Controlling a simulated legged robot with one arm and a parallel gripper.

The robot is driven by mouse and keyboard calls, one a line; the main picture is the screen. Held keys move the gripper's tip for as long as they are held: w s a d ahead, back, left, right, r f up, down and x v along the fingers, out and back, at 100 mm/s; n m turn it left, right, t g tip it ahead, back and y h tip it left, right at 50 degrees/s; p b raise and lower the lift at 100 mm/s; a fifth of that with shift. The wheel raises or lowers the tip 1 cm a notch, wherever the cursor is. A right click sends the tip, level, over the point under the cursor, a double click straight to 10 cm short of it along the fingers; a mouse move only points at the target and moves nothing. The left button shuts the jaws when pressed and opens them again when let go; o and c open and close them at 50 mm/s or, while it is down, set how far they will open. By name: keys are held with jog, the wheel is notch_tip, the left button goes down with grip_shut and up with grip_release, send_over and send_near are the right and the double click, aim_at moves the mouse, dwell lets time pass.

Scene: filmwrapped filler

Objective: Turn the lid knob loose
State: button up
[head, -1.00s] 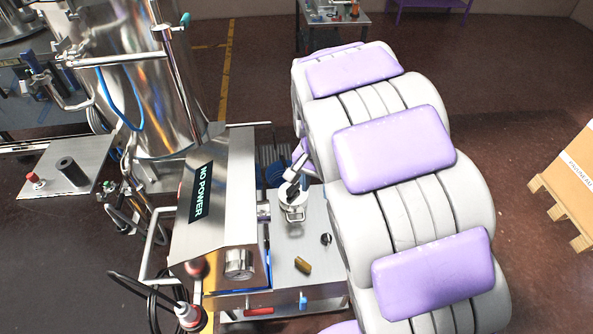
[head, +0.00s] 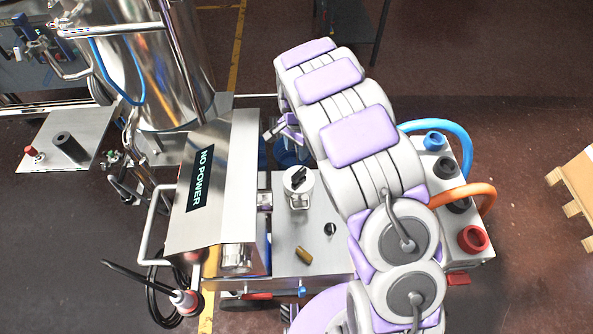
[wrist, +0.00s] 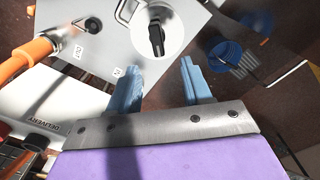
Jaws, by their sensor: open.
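The lid (head: 304,190) is a round, pale metal cap with a black bar-shaped knob (head: 299,179) on top, on the steel deck of the machine. A wire bail shows at its front side. In the wrist view the knob (wrist: 156,38) sits on the lid (wrist: 172,22), beyond my fingertips. My gripper (wrist: 160,72) is open and empty, its two blue-grey fingers apart and not touching the knob. In the head view my gripper (head: 275,130) is partly hidden by my arm and appears beyond the lid.
A small black knob (head: 331,229) and a brass piece (head: 304,256) are on the deck (head: 285,235). A steel housing with a NO POWER display (head: 200,180) stands left of the lid. An orange hose (head: 462,193) and blue hose (head: 440,124) join a ported unit at right.

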jog(key=b, duration=0.1)
send_over(299, 172)
jog(key=f, duration=0.7)
jog(key=shift+s+d, duration=0.1)
jog(key=shift+d, duration=0.25)
jog(key=f, duration=0.2)
jog(key=a+f, duration=0.1)
jog(key=f, duration=0.2)
jog(key=shift+a+f+b, duration=0.2)
jog(key=shift+f+b, duration=0.15)
jog(key=shift+f, duration=0.1)
jog(key=shift+d, duration=0.5)
jog(key=shift+a, duration=0.3)
jog(key=c, duration=0.7)
grip_shut()
